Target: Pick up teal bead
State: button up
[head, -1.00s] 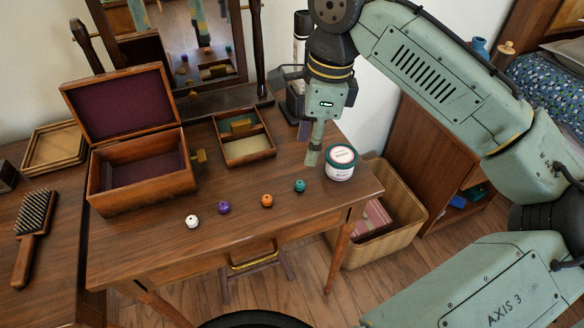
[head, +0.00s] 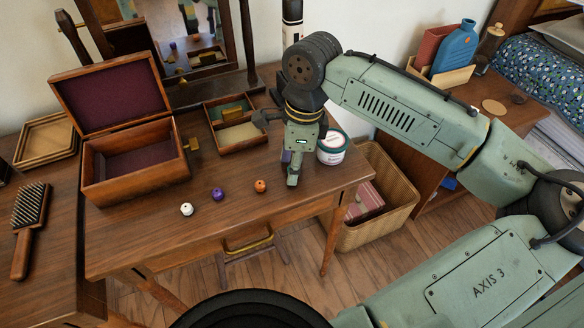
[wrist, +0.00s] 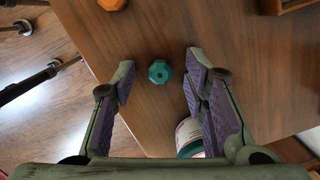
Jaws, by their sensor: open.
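The teal bead (wrist: 159,71) lies on the wooden dressing table (head: 140,238), seen in the wrist view between and slightly beyond my open fingertips. My gripper (wrist: 157,80) is open and empty, pointing down at the bead. In the head view my gripper (head: 292,180) hangs low over the right part of the table. The bead is hidden there behind my gripper. Whether the fingers are at the bead's height I cannot tell.
An orange bead (head: 260,186), a purple bead (head: 218,194) and a white bead (head: 187,209) lie in a row to the left. A round jar (head: 332,150) stands close to the right of my gripper. An open jewelry box (head: 135,178) and small tray (head: 237,133) stand further back.

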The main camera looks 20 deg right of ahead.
jog(key=shift+c, duration=0.5)
jog(key=c, duration=0.8)
jog(key=shift+o, duration=0.2)
jog(key=shift+r, duration=0.1)
